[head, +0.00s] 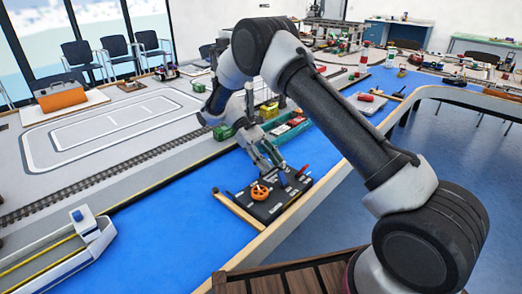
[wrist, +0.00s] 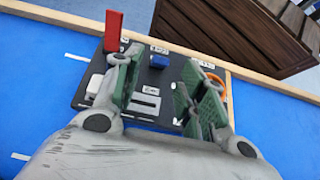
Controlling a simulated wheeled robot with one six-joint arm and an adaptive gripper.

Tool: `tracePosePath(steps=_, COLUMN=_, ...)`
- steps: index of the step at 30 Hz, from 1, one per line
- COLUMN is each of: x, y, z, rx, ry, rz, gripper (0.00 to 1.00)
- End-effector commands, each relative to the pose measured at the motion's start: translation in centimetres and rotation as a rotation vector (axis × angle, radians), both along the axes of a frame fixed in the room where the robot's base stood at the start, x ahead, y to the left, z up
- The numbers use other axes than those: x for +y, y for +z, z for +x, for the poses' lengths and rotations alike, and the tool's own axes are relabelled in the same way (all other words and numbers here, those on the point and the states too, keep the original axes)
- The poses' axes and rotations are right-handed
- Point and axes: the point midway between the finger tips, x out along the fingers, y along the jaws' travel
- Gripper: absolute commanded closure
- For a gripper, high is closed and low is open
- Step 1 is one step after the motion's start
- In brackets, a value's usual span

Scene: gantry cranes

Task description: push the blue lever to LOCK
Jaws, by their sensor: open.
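A small blue block (wrist: 158,61), which looks like the blue lever, stands on a black panel (wrist: 150,112) in the wrist view, below a white label. I cannot read the label or tell the lever's setting. My gripper (wrist: 163,68) is open, with one green-padded finger on each side of the blue block in the picture. I cannot tell whether either finger touches it. In the head view my gripper (head: 272,158) is above the panel (head: 272,209), and the blue lever cannot be made out there.
A red upright lever (wrist: 113,27) stands close to the left finger. An orange wheel (wrist: 219,80) lies partly behind the right finger. A white block (wrist: 94,87) is at the panel's left.

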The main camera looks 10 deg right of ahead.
Motion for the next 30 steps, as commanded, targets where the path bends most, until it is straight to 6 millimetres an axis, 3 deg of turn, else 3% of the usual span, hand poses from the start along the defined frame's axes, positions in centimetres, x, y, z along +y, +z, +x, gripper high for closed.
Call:
tracePosePath(steps=3, x=1.4, y=1.4, z=2.0, rx=-0.002, ry=0.0, rz=0.002, gripper=0.59)
tracePosePath(steps=10, x=3.2, y=3.5, z=4.4, rx=-0.001, ry=-0.001, rz=0.0, gripper=0.59)
tracePosePath(steps=30, x=3.6, y=4.0, z=5.0, rx=0.001, ry=-0.001, rz=0.0, gripper=0.59)
